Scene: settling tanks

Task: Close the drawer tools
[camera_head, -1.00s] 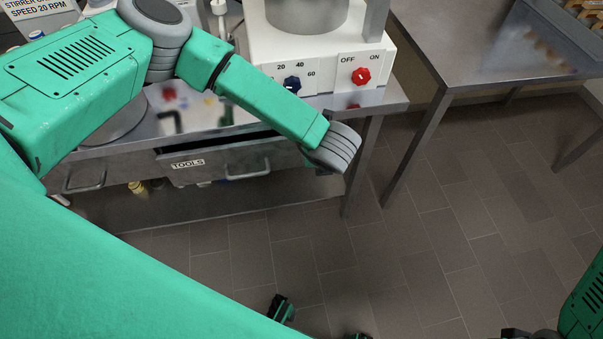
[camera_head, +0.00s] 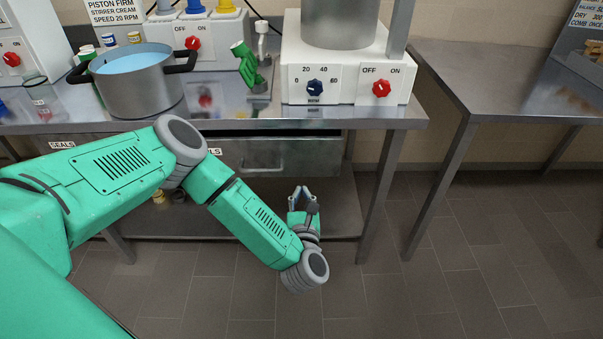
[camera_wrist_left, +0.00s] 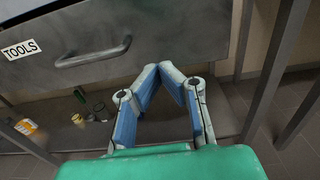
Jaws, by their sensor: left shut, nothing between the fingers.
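The tools drawer (camera_head: 290,155) is a grey metal front with a bar handle, under the steel bench top. A dark strip shows above its front, so it seems a little open; how far I cannot tell. Its label is partly hidden by my left arm in the head view. The left wrist view shows the TOOLS label (camera_wrist_left: 20,49) and the handle (camera_wrist_left: 95,53) at the upper left. My left gripper (camera_head: 303,192) is below the drawer front, fingers pointing toward the bench. In the wrist view the blue-padded fingers (camera_wrist_left: 161,74) meet at their tips, empty. My right gripper is out of view.
A bench leg (camera_head: 378,195) is right of my gripper. A second steel table (camera_head: 490,75) stands further right. The lower shelf holds small containers.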

